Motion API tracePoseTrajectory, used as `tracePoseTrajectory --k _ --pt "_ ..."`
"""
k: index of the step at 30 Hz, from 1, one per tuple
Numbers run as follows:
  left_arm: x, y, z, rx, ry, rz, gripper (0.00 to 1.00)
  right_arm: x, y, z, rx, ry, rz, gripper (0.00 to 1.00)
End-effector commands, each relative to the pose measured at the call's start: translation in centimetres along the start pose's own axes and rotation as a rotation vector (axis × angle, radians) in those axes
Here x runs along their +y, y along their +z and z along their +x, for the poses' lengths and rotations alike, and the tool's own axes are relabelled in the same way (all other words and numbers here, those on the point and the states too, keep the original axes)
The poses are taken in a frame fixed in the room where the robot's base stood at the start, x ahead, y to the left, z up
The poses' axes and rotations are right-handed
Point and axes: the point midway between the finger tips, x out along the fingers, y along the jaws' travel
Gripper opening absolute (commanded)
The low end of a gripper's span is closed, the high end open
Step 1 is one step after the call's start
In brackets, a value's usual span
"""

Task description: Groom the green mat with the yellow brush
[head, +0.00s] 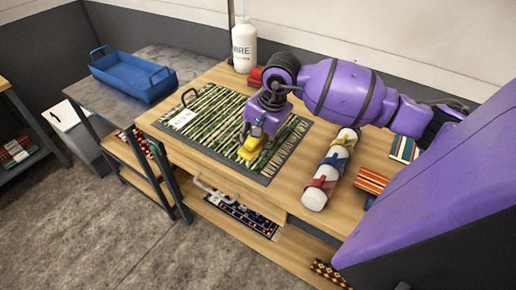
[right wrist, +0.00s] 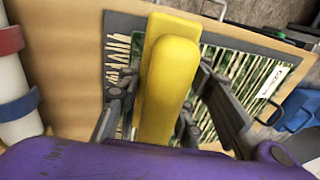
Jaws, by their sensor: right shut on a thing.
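The green mat (head: 212,112) has pale streaks and lies flat on a dark grey board (head: 258,177) with a handle at its left end, on the wooden table. A white label (head: 184,118) is near the mat's left end. My right gripper (head: 259,138) is shut on the yellow brush (head: 249,154), over the right part of the mat near its front edge. In the right wrist view, the brush's yellow back (right wrist: 168,85) is between my fingers, with the mat (right wrist: 245,75) beneath. The bristles are hidden, so I cannot tell whether they touch. My left gripper is out of view.
A white roll with coloured straps (head: 317,193) lies right of the board. Folded striped rugs (head: 371,181) are farther right. A white bottle (head: 244,48) stands behind. A blue tray (head: 150,91) is on the grey table at left. A patterned rug (head: 238,216) is on the shelf below.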

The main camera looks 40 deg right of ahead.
Motion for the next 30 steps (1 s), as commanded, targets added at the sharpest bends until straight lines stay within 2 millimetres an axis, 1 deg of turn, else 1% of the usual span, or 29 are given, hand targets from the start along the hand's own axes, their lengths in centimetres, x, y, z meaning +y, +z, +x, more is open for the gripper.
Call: tracePoseTrajectory --k 1,3,9,14,23,26,29,30 --pt "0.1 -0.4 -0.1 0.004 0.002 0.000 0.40 -0.3 -0.2 -0.9 0.004 -0.004 0.001 0.09" --pt "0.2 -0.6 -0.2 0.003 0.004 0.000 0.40 -0.4 -0.3 -1.6 0.005 -0.004 0.003 0.09" --pt "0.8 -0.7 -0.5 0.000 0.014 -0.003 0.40 -0.6 -0.4 -2.9 0.004 -0.002 0.008 0.09" --pt "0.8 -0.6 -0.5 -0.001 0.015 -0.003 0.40 -0.6 -0.4 -3.1 0.004 0.000 0.010 0.09" --pt "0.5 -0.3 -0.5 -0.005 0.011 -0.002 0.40 -0.5 -0.2 -3.0 0.001 0.000 0.001 0.09" --pt "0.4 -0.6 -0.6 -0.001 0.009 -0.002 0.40 -0.1 1.0 -2.4 -0.018 0.000 -0.068 0.09" --pt "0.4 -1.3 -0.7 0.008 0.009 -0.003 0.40 0.7 3.6 -1.3 -0.059 -0.001 -0.222 0.09" --pt "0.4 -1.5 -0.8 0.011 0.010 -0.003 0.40 1.2 5.1 -0.7 -0.081 -0.001 -0.307 0.09"
